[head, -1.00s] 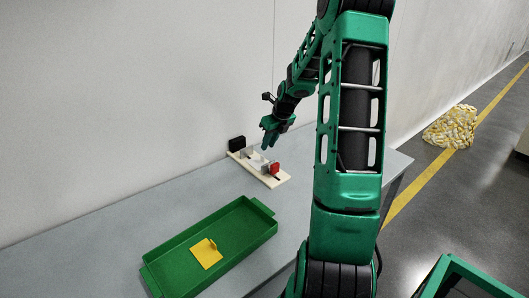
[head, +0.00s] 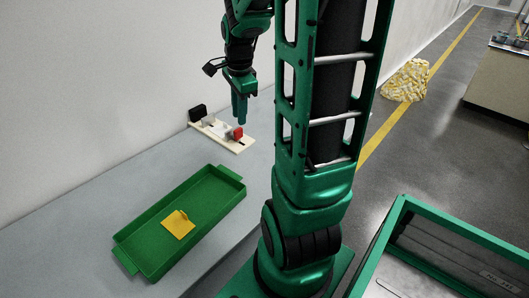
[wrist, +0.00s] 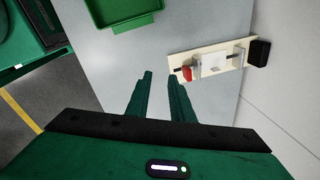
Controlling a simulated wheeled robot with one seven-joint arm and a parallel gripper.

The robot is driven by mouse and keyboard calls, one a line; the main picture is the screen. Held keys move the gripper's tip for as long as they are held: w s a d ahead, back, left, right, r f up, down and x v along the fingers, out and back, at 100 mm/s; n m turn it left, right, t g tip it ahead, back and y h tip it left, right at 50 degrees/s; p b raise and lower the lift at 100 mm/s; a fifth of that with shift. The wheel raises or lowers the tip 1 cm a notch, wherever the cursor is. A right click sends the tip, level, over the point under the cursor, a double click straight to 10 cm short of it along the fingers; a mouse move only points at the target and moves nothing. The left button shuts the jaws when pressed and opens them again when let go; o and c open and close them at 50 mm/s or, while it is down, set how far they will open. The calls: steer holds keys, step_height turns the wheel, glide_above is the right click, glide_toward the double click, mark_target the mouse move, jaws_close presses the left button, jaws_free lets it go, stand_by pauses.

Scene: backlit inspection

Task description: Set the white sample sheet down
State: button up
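A small white sheet (wrist: 213,62) sits on a cream board (wrist: 190,49) between grey blocks; it also shows, small and pale, in the head view (head: 221,128). I cannot tell whether it lies flat or stands. My gripper (wrist: 160,76) is open, with only grey table showing between its fingers. In the head view my gripper (head: 241,118) hangs above the board's right end, fingers pointing down. The wrist view shows the fingers apart from the sheet, to its left.
The board carries a red block (head: 238,132) and a black block (head: 198,111). A green tray (head: 132,241) on the grey table (head: 110,195) holds a yellow plate (head: 177,226) with an upright tab. A wall runs behind. A yellow-white heap (head: 407,80) lies on the floor.

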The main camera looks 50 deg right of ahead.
steer(key=s+a+n+g, duration=0.1)
steer(key=s+a+n, duration=0.4)
steer(key=s+n, duration=0.3)
steer(key=s+a+n+y, duration=0.1)
steer(key=s+a+n, duration=0.4)
steer(key=s+n, duration=0.3)
steer(key=s, duration=0.3)
steer(key=shift+s+r+g, duration=0.2)
steer(key=shift+r+g, duration=0.15)
steer(key=shift+g, duration=0.05)
steer(key=shift+w+f, duration=0.25)
steer(key=shift+w, duration=0.4)
